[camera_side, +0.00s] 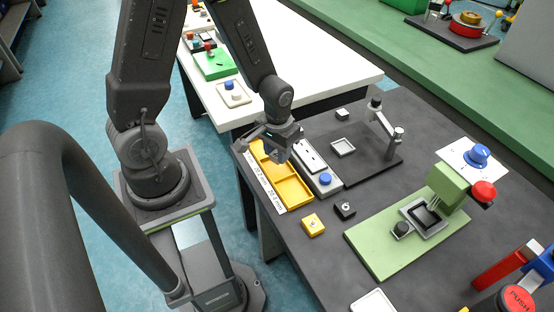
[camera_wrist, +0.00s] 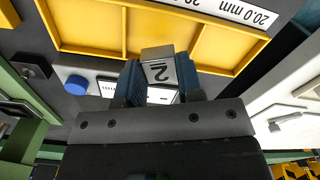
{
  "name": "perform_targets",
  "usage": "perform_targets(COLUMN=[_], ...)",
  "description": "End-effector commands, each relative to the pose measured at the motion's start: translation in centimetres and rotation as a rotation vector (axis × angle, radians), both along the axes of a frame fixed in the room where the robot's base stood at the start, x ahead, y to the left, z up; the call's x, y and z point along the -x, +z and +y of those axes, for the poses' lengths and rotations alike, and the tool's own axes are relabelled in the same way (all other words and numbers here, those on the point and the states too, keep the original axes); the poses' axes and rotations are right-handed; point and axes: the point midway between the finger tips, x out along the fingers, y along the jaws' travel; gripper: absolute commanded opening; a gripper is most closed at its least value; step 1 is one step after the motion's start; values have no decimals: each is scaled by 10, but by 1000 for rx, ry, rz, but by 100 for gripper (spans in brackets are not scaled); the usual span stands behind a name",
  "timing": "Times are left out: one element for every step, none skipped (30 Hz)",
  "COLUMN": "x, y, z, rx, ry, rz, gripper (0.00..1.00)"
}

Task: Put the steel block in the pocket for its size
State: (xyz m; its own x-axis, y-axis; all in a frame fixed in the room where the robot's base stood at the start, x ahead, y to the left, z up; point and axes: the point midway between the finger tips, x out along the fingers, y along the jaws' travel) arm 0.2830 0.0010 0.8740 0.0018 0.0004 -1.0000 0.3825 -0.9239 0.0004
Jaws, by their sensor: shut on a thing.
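The steel block (camera_wrist: 158,58) is a small grey block with a dark "2" on its face in the wrist view. My gripper (camera_wrist: 159,78) is shut on it between two blue finger pads. The yellow tray (camera_wrist: 124,32) lies beyond the block, with three pockets side by side. The block overlaps the near edge of the middle pocket in this view; its height above the tray is unclear. In the side view my gripper (camera_side: 281,140) is over the tray (camera_side: 292,190), toward its far end, and the block is hard to make out.
A white label strip (camera_side: 264,181) runs along the tray; "20.0 mm" shows by the right pocket in the wrist view. A grey device with a blue button (camera_side: 325,179) sits close beside the tray. A dark stand (camera_side: 385,165) and green fixture (camera_side: 385,250) stand farther right.

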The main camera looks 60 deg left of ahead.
Motion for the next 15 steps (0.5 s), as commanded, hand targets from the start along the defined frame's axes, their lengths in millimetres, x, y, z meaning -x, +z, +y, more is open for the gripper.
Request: perform_targets(x=[1,1,1,1,1,1,1,1,1,1,1,0,0,0,0], y=[-7,-11,-17,-21,-25,-29,-32,-33,-35,-36,-36,-36,-36,-36,-36], z=[0,0,0,0,0,0,0,0,0,0,0,0,0,0,0], rx=[1,1,1,1,1,1,1,1,0,0,0,0,0,0,0], ry=[0,0,0,0,0,0,0,0,0,0,0,0,0,0,0], rz=[5,6,6,6,5,6,4,4,3,2,1,0,0,0,0], gripper=[6,6,6,6,6,6,6,6,6,6,6,6,6,6,6])
